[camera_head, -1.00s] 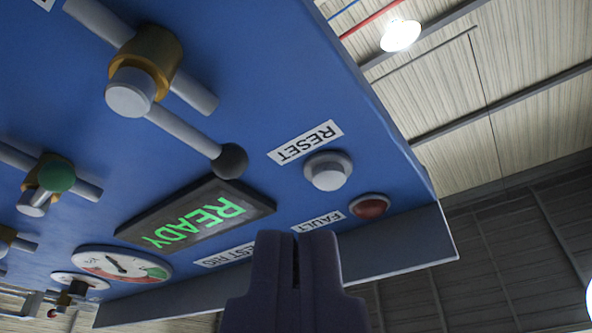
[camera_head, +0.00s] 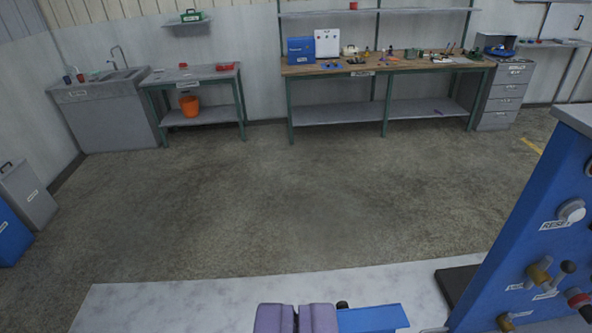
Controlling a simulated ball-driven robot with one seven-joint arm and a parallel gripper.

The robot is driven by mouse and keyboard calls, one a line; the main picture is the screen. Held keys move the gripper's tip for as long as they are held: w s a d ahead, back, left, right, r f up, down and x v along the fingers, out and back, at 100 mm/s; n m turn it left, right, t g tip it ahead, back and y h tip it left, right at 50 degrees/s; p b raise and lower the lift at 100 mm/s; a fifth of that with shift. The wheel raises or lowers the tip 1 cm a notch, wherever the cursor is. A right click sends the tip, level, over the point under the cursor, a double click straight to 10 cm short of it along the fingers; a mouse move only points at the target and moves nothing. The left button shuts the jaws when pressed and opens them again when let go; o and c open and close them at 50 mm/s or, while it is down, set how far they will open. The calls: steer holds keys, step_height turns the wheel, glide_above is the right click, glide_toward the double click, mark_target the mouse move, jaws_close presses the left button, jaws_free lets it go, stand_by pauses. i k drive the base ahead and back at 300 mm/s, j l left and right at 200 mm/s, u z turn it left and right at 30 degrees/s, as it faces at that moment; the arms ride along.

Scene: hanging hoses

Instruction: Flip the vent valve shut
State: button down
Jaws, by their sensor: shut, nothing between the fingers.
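My gripper (camera_head: 296,318) is at the bottom of the view, with its two purple fingers shut and nothing between them. A blue test panel (camera_head: 525,220) stands at the right edge, apart from my gripper. A brass-coloured valve (camera_head: 540,271) with a dark ball-ended lever is on the panel face, below the RESET button (camera_head: 572,211). A second brass-coloured fitting (camera_head: 506,322) is lower left on the panel, cut by the frame bottom. A red-and-dark part (camera_head: 579,300) is at the right edge. The small valve labels are unreadable, so I cannot tell which is the vent valve.
A pale bench top (camera_head: 180,305) runs along the bottom, with a blue bar (camera_head: 372,318) just right of my gripper. Open concrete floor (camera_head: 290,190) lies beyond. A workbench (camera_head: 385,66), a sink unit (camera_head: 105,110) and a table with an orange bucket (camera_head: 189,106) line the far wall.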

mark_target(567, 266)
steer(key=z, duration=1.65)
